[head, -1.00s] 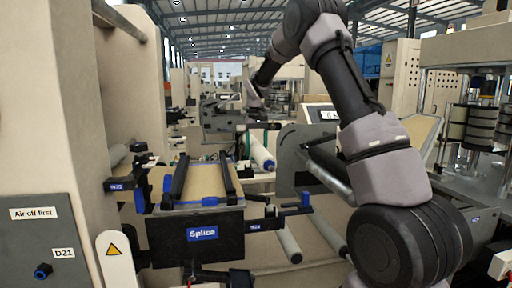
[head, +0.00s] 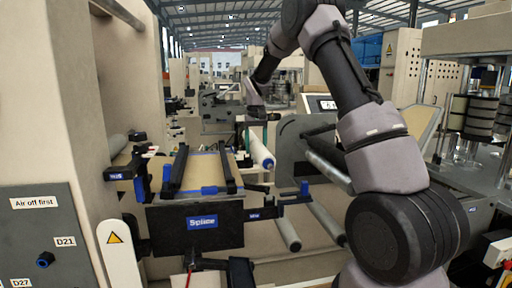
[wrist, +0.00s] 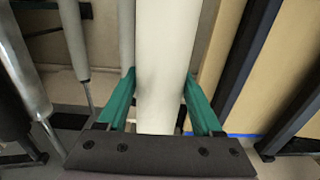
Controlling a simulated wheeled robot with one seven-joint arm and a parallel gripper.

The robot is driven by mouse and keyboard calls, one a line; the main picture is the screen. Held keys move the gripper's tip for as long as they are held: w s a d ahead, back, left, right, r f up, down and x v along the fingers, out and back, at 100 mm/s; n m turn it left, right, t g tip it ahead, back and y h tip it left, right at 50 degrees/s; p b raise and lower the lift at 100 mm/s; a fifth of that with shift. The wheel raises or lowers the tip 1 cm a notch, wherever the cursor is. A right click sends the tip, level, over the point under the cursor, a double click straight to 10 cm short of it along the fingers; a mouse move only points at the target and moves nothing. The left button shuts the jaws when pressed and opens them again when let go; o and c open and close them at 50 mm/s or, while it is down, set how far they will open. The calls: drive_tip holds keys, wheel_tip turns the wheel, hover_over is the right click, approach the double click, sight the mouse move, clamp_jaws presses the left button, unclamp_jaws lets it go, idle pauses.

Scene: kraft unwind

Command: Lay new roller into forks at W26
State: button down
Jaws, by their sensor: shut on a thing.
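The roller is a pale cylinder with a blue end (head: 264,157), raised beyond the splice table. In the wrist view the pale roller (wrist: 163,60) runs up the picture between two green fingers. My gripper (wrist: 160,90) is shut on it; its dark mount hides the roller's lower part. In the head view the gripper is small and partly hidden. Black-and-blue brackets stand at the splice table's left (head: 126,172) and right (head: 285,203), with small blue labels too small to read surely. I cannot tell which are the W26 forks. The held roller is apart from both brackets.
The splice table (head: 205,170) has dark side bars and a black front panel marked Splice. Grey rollers (head: 287,232) lie at its right. A cream machine wall (head: 60,100) borders the left; a press (head: 480,130) stands at the right.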

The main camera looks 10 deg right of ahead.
drive_tip(key=shift+f, duration=0.1)
wheel_tip(320, 180, down, 6)
drive_tip(key=shift+f, duration=0.2)
idle(1.1)
drive_tip(key=shift+s+f, duration=0.1)
drive_tip(key=shift+f, duration=0.15)
idle(0.5)
drive_tip(key=shift+f, duration=1.5)
drive_tip(key=shift+f, duration=0.3)
unclamp_jaws()
